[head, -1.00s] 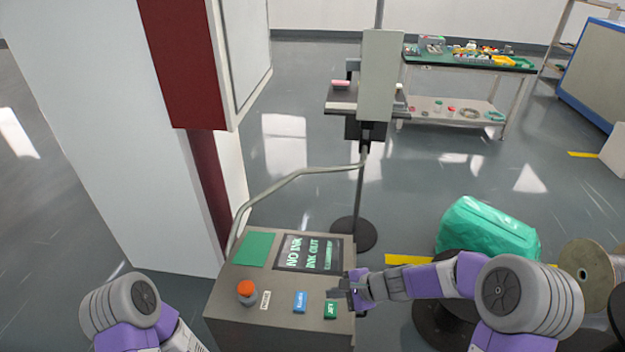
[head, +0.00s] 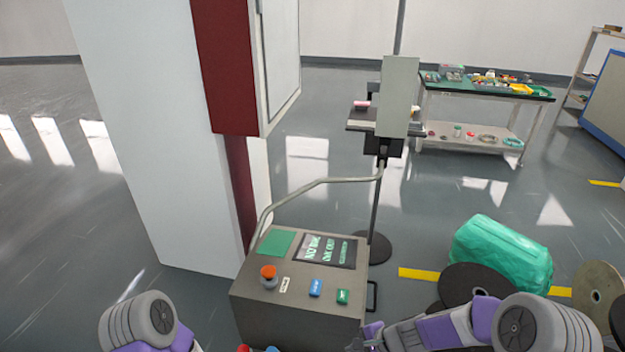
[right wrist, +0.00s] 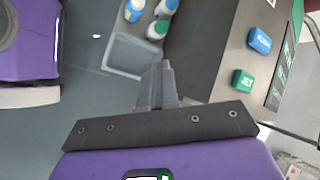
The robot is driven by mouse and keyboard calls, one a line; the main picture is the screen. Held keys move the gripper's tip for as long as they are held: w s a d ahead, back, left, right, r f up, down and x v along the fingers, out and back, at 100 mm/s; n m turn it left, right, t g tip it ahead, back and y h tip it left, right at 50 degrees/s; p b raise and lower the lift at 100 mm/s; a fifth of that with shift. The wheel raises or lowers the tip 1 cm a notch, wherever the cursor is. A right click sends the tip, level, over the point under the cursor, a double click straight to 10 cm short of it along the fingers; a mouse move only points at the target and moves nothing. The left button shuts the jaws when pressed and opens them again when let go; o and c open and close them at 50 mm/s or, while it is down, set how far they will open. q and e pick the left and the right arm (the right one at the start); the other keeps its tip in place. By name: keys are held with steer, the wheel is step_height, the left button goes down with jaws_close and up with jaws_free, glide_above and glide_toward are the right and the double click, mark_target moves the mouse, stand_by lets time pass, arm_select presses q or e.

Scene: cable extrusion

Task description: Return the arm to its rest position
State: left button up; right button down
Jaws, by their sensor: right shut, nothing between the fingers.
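My right gripper (head: 364,341) is low beside the right side of the control box (head: 298,310), at the bottom of the head view. In the right wrist view its fingers (right wrist: 162,72) are shut together with nothing between them. They are apart from the box, whose blue button (right wrist: 260,41) and green JET button (right wrist: 243,81) show there. The same blue button (head: 315,288) and green button (head: 343,297) show on the box top in the head view, with a red knob (head: 268,272) and a lit screen (head: 325,250). My left gripper is out of view; only part of that arm shows.
Bottles (right wrist: 157,29) stand near a grey bin (right wrist: 137,58) by the box. A green wrapped bundle (head: 500,255) and cable reels (head: 597,290) lie to the right. A pole stand (head: 374,215) and a bench (head: 485,91) are behind. Open floor lies between them.

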arm_select(q)
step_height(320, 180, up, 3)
steer(key=p, duration=0.2)
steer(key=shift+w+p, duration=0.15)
steer(key=shift+p, duration=0.25)
arm_select(e)
steer(key=s+f+n+g+h, duration=0.1)
steer(key=s+f+n, duration=0.4)
steer(key=s, duration=0.3)
steer(key=s+a+f+n+g+h, duration=0.1)
steer(key=s+f+n, duration=0.4)
steer(key=s+f, duration=0.2)
steer(key=shift+s+n, duration=0.4)
steer(key=shift+s, duration=0.3)
steer(key=shift+a, duration=0.1)
